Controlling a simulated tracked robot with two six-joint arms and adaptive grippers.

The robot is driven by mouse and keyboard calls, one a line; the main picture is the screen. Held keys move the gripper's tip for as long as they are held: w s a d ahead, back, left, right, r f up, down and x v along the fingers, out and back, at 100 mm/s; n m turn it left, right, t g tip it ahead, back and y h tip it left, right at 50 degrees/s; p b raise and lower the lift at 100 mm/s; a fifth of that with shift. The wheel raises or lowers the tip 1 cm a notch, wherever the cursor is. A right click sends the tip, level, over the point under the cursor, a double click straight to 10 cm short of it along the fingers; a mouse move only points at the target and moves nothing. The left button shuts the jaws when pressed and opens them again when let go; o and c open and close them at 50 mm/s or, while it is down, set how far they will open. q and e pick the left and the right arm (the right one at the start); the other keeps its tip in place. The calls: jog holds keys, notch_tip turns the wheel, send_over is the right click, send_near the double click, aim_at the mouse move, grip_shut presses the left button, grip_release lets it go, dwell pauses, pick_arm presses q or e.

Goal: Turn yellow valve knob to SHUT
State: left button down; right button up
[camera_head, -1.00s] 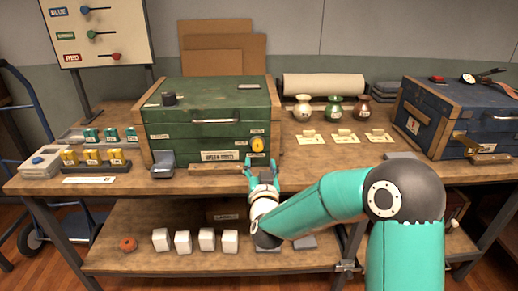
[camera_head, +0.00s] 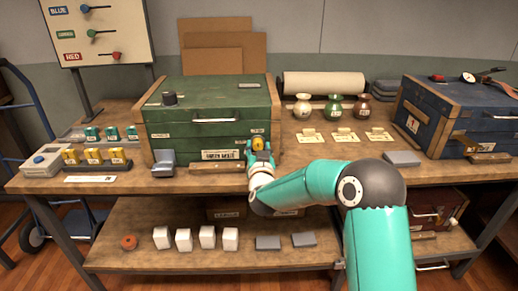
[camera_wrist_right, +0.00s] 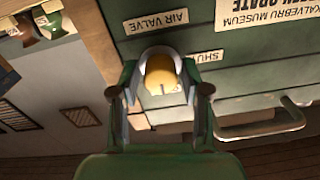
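The yellow valve knob (camera_head: 258,143) is on the front right of the green crate (camera_head: 190,117). In the right wrist view the yellow knob (camera_wrist_right: 162,76) sits between my right gripper's two fingers, with a visible gap on each side. My right gripper (camera_head: 261,155) is open around the knob, at the crate's front; it also shows in the wrist view (camera_wrist_right: 164,90). The AIR VALVE label (camera_wrist_right: 156,20) and a partly covered SHUT label (camera_wrist_right: 205,56) appear upside down there. The knob's pointer direction is unclear. My left gripper is not in view.
A metal handle (camera_wrist_right: 265,122) lies close beside the right gripper in the wrist view. Vases (camera_head: 334,107) and cards (camera_head: 344,136) stand right of the crate. A blue chest (camera_head: 470,125) is farther right. Yellow and teal blocks are at left.

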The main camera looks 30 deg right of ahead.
grip_shut()
jog(key=shift+n, duration=1.4)
jog(key=n, duration=0.2)
jog(key=shift+n, duration=0.3)
jog(key=n+p, duration=0.2)
jog(key=n, duration=0.4)
jog(key=shift+r, duration=0.1)
jog(key=n+p, duration=0.1)
jog(key=n, duration=0.4)
jog(key=shift+p, duration=0.35)
jog(key=shift+n, duration=0.6)
jog(key=shift+g, duration=0.3)
